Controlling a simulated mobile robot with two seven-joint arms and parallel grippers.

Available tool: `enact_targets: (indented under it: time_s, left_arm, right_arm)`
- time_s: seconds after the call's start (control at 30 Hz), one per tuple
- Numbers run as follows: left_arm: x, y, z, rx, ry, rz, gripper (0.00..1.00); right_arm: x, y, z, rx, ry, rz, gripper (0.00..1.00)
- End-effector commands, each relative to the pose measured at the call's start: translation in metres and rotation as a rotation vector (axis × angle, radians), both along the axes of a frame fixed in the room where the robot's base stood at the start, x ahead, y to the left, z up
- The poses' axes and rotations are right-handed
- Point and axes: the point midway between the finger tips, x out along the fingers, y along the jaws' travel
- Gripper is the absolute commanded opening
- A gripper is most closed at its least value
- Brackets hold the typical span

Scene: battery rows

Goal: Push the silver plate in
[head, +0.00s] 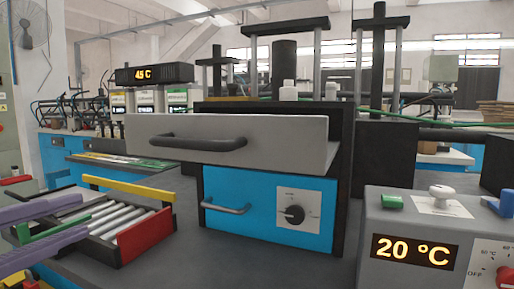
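The silver plate (285,140) is a wide grey drawer front with a dark bar handle (198,142), in the middle of the head view. It stands out toward me from the dark frame (345,135) of the machine, above a blue front panel. My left gripper (85,216) comes in from the left edge with two purple fingers apart. It looks open and empty, and it is well to the left of the plate, not touching it. My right gripper is not in view.
A rack of silver rods with yellow, red (145,236) and green bars lies at left, close to my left gripper. The blue panel (250,207) has a small handle and a knob. A grey box (420,225) reading 20 °C stands at right.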

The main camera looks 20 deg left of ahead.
Motion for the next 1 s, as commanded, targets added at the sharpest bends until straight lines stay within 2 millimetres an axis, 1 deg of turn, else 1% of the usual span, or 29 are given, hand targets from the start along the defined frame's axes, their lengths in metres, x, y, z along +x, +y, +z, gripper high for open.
enact_targets:
  time_s: [0.03, 0.1, 0.2, 0.23, 0.37, 0.43, 0.5, 0.63, 0.67, 0.83, 0.9, 1.0]
  left_arm:
    - [0.000, -0.006, 0.012, 0.063, -0.038, -0.047, 0.20]
    - [0.000, -0.012, 0.021, 0.124, -0.078, -0.092, 0.12]
    - [0.002, -0.017, 0.026, 0.156, -0.103, -0.119, 0.01]
    - [0.004, -0.017, 0.026, 0.157, -0.105, -0.121, 0.00]
    - [0.017, -0.018, 0.024, 0.156, -0.109, -0.121, 0.00]
    - [0.027, -0.019, 0.024, 0.159, -0.108, -0.121, 0.00]
    - [0.037, -0.020, 0.021, 0.156, -0.112, -0.121, 0.00]
    - [0.053, -0.020, 0.022, 0.158, -0.107, -0.118, 0.00]
    - [0.057, -0.021, 0.024, 0.154, -0.106, -0.117, 0.00]
    - [0.078, -0.022, 0.025, 0.152, -0.104, -0.115, 0.00]
    - [0.089, -0.022, 0.028, 0.149, -0.102, -0.113, 0.00]
    - [0.103, -0.024, 0.028, 0.150, -0.103, -0.114, 0.00]
  right_arm:
    - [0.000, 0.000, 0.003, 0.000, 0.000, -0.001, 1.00]
    - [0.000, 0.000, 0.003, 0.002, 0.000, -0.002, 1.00]
    - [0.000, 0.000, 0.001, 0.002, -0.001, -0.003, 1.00]
    - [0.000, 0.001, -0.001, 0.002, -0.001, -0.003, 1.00]
    - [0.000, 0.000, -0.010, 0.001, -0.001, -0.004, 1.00]
    - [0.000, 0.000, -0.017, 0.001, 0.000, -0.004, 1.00]
    - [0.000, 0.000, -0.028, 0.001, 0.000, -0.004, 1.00]
    - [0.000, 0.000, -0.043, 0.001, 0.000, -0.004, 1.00]
    - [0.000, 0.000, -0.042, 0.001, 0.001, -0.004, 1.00]
    - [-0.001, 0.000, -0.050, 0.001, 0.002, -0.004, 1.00]
    - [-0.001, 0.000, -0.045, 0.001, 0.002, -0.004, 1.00]
    - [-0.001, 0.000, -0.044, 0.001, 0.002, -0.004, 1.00]
